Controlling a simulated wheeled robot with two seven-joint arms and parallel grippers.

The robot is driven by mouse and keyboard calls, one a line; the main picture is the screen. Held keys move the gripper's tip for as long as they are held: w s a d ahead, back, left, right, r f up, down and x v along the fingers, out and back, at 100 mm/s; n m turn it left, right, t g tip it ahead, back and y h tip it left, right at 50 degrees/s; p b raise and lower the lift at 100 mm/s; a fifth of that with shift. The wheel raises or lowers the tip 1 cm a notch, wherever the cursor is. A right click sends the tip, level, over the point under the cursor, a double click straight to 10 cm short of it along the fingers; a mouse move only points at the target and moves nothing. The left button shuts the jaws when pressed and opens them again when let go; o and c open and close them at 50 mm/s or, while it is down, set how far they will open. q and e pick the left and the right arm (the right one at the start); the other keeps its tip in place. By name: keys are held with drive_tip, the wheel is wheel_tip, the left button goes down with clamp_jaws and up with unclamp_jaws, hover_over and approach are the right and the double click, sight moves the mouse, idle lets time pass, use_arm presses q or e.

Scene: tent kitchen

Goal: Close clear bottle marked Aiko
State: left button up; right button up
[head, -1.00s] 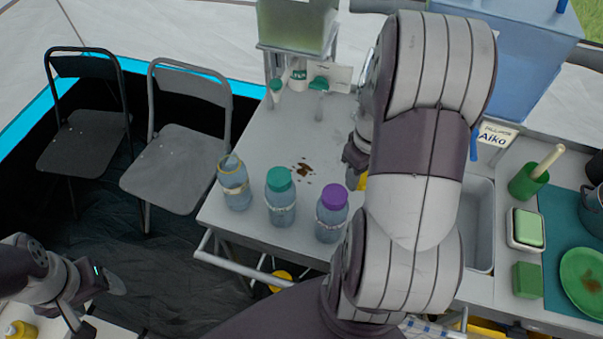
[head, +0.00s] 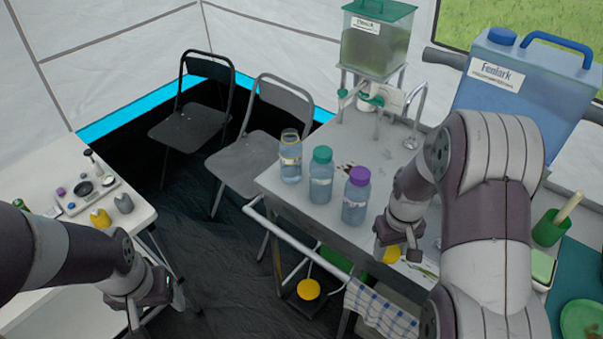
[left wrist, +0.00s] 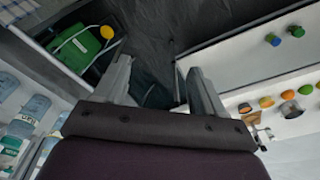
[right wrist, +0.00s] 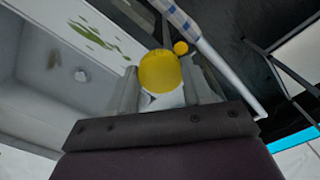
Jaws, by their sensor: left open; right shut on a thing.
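Three clear bottles stand in a row on the grey table. The left one (head: 290,160) has an open neck with a yellowish ring, the middle one has a green lid (head: 322,155), the right one a purple lid (head: 359,176). Their labels are too small to read. My right gripper (head: 396,238) is shut on a round yellow lid-like thing (right wrist: 158,71), right of the purple-lidded bottle near the table's front; it also shows in the head view (head: 386,255). My left gripper (head: 152,300) is open and empty, low over the floor near the left table; its fingers fill the left wrist view (left wrist: 155,85).
A left table (head: 40,185) bears a scale and small jars. A checked cloth (head: 380,310) hangs on the front rail. A blue container (head: 515,85) and a clear dispenser (head: 375,45) stand behind.

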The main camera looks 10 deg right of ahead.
drive_tip(key=w+a+f, duration=0.6)
drive_tip(key=w+a, duration=0.3)
drive_tip(key=a, duration=0.1)
drive_tip(key=shift+a+f, duration=0.2)
drive_tip(key=shift+a, duration=0.15)
